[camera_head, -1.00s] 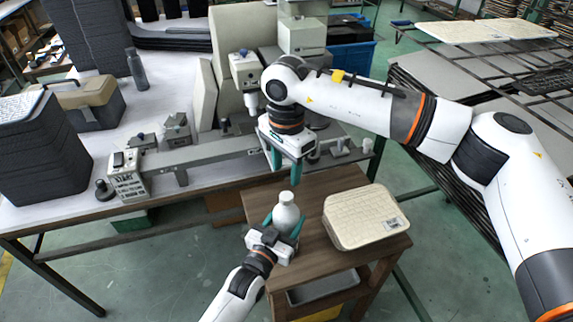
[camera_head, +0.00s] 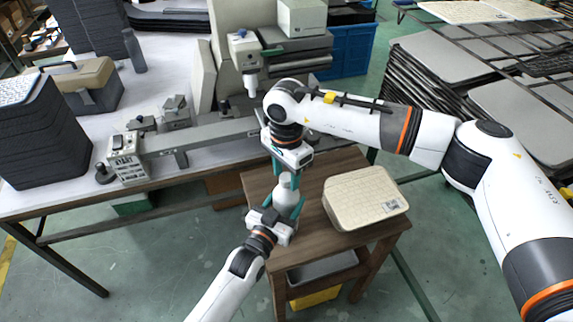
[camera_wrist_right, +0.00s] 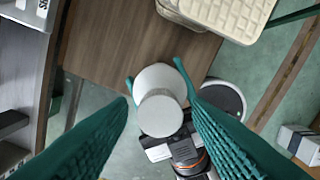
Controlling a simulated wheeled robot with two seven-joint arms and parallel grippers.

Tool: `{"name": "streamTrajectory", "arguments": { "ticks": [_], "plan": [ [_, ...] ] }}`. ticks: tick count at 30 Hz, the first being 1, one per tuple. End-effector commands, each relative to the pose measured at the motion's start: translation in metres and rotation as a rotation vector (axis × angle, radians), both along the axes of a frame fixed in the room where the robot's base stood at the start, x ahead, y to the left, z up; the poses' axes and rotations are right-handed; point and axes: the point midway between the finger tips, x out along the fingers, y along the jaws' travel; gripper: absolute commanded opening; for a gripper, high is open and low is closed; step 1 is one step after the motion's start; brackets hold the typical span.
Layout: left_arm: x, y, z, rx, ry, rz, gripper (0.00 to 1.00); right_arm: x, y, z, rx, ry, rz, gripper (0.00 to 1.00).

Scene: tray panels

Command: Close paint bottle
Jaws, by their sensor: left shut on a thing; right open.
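The white paint bottle (camera_head: 287,197) is held above the small brown table (camera_head: 362,240). My left gripper (camera_head: 281,208) comes in from below and is shut around its body. In the right wrist view the bottle's round light-grey top (camera_wrist_right: 161,113) faces the camera, with its white body (camera_wrist_right: 156,79) behind. My right gripper (camera_head: 286,175) is directly above the bottle. In the wrist view its teal fingers (camera_wrist_right: 158,106) are open, one on each side of the top, with no clear contact. I cannot tell how tightly the top is seated.
A cream quilted box (camera_head: 366,197) sits on the small table, right of the grippers. A long workbench (camera_head: 75,205) with machines stands behind and left. A tray rack (camera_head: 440,110) stands at the right. The small table's front is bare.

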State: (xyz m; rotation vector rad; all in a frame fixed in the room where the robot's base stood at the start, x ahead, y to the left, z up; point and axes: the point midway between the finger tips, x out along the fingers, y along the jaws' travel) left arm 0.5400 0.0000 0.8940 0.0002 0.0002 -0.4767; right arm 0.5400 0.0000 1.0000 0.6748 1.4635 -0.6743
Motion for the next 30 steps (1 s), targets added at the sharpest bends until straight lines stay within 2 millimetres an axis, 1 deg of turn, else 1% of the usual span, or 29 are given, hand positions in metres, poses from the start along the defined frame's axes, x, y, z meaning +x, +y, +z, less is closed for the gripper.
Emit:
{"name": "streamTrajectory", "arguments": {
  "ticks": [6, 7, 15, 20, 23, 26, 30],
  "plan": [
    [0.0004, 0.0005, 0.0001, 0.001, 0.0, 0.001, 0.0, 0.0, 0.0, -0.0004, 0.0, 0.0, 0.0, 0.45],
    [0.0004, 0.0005, 0.0001, 0.001, 0.0, 0.001, 0.0, 0.0, 0.0, -0.0004, 0.0, 0.0, 0.0, 0.43],
    [0.0004, 0.0005, 0.0002, 0.001, 0.0, 0.001, 0.0, -0.0001, -0.0001, -0.0002, -0.001, 0.001, 0.0, 0.0],
    [0.0004, 0.0005, 0.0002, 0.001, 0.0, 0.001, 0.0, -0.0001, -0.0001, -0.0001, -0.001, 0.001, -0.019, 0.0],
    [0.0004, 0.0005, 0.0001, 0.001, 0.0, 0.001, 0.0, -0.0002, -0.0001, -0.0003, -0.001, 0.001, -0.117, 0.0],
    [0.0004, 0.0006, 0.0001, 0.001, 0.0, 0.001, 0.0, -0.0002, -0.0001, -0.0004, -0.001, 0.001, -0.31, 0.0],
    [0.0004, 0.0006, 0.0002, 0.001, 0.0, 0.001, 0.0, -0.0004, 0.0, -0.0007, -0.001, 0.001, -0.63, 0.0]
  ]
}}
